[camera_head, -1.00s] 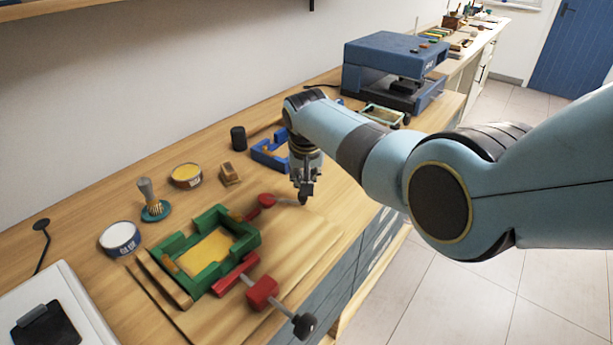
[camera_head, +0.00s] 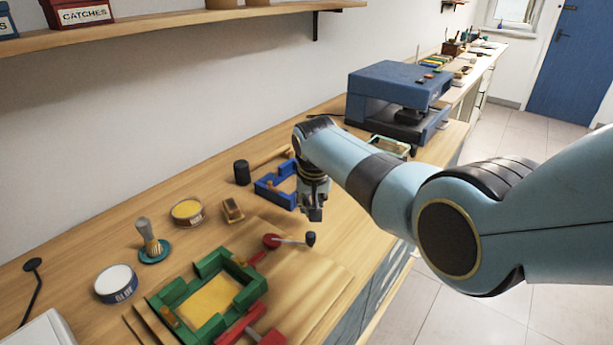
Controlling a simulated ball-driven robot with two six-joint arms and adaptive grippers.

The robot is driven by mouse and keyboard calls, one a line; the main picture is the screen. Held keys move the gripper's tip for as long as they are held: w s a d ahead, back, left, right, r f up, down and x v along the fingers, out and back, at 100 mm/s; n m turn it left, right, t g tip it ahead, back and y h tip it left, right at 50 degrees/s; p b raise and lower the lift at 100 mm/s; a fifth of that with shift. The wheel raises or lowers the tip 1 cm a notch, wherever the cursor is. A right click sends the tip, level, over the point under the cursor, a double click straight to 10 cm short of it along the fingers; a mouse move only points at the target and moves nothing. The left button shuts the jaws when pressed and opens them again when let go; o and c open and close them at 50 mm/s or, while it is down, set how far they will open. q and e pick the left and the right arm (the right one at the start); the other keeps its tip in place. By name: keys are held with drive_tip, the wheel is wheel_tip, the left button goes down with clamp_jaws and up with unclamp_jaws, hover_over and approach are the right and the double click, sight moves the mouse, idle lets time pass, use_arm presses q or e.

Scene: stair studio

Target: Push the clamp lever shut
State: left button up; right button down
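A green frame (camera_head: 245,272) holding a yellow panel (camera_head: 212,300) sits on a wooden board. Two red clamps sit at its right side. The far clamp (camera_head: 271,240) has a thin lever that sticks out right to a black knob (camera_head: 311,239). The near clamp (camera_head: 262,332) is cut off by the bottom edge, and its lever end is out of view. My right gripper (camera_head: 315,214) points down just beyond the black knob, apart from it in the picture. Its fingers look together, with nothing visible between them. My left gripper is not in view.
A blue frame (camera_head: 272,184) and a dark mallet (camera_head: 242,173) lie behind the gripper. A blue machine (camera_head: 398,92) stands farther back. The bench's right edge is near.

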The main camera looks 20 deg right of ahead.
drive_tip(key=shift+s+v, duration=0.35)
drive_tip(key=shift+v, duration=4.55)
drive_tip(key=s+d+f+n, duration=0.1)
drive_tip(key=s+d+f, duration=0.1)
drive_tip(key=s, duration=0.7)
drive_tip(key=s+d+f+n, duration=0.1)
drive_tip(key=s+d+f, duration=0.15)
drive_tip(key=s, duration=0.65)
drive_tip(key=s+r+n, duration=0.1)
drive_tip(key=s+r, duration=0.2)
drive_tip(key=s, duration=0.6)
drive_tip(key=s+r+n, duration=0.2)
drive_tip(key=s+r, duration=0.2)
drive_tip(key=s, duration=0.6)
drive_tip(key=s+d+f+g+b, duration=0.2)
drive_tip(key=f+b, duration=0.8)
drive_tip(key=f, duration=2.9)
use_arm(q)
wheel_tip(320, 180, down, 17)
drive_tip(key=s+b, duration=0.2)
drive_tip(key=b, duration=0.5)
use_arm(e)
drive_tip(key=s+d+f+m, duration=0.1)
drive_tip(key=s+d+f, duration=0.1)
drive_tip(key=s+f, duration=1.6)
wheel_tip(320, 180, down, 4)
drive_tip(key=shift+f+g, duration=0.1)
drive_tip(key=shift+g, duration=0.3)
